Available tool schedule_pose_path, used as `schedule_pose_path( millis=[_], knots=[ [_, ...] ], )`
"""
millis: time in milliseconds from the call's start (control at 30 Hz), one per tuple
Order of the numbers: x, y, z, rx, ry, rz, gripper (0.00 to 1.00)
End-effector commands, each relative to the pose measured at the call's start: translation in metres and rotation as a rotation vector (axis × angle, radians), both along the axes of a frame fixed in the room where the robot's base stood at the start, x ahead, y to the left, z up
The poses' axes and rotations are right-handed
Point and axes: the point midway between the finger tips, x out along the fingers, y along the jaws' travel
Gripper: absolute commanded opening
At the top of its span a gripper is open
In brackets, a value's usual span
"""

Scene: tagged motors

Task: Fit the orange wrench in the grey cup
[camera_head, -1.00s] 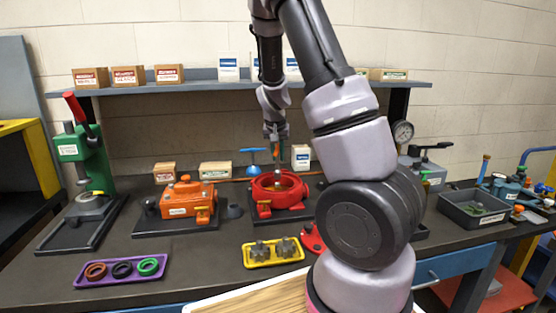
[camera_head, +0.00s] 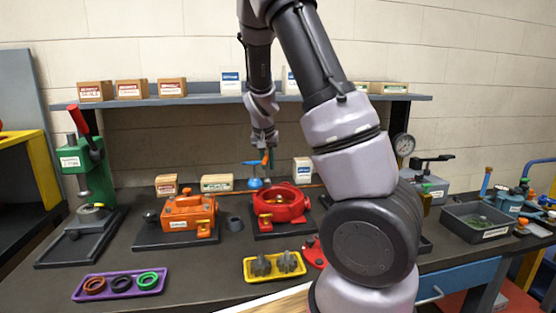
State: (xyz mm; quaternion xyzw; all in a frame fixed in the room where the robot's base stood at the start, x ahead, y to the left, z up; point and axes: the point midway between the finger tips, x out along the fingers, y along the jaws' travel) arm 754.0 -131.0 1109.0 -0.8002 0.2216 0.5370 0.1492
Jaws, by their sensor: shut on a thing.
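My gripper (camera_head: 265,153) hangs pointing down above the bench, up and left of the red ring-shaped housing. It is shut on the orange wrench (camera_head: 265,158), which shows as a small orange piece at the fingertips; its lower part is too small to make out. The grey cup (camera_head: 235,223) is a small dark grey cylinder on the bench, between the orange motor and the red housing. The wrench is above the cup and to its right, apart from it.
The orange motor (camera_head: 188,213) stands left of the cup, the red housing (camera_head: 283,207) right. A blue-handled tool (camera_head: 254,183) stands behind. A yellow tray (camera_head: 275,267) with grey gears and a purple tray (camera_head: 120,285) with rings lie in front. My arm hides the bench's right middle.

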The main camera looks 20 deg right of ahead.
Motion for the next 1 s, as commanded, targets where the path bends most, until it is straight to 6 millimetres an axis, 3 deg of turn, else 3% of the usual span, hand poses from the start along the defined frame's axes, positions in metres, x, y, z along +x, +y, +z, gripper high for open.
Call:
schedule_pose_path(
  millis=[33,200,400,600,1000],
  knots=[
    [0.0,0.018,-0.005,-0.001,0.003,0.009,0.0],
    [-0.004,0.066,-0.019,-0.002,0.005,0.007,0.0],
    [-0.011,0.107,-0.03,-0.004,-0.001,0.003,0.0],
    [-0.015,0.122,-0.035,-0.004,-0.005,0.0,0.0],
    [-0.015,0.122,-0.068,-0.005,-0.003,-0.001,0.0]
  ],
)
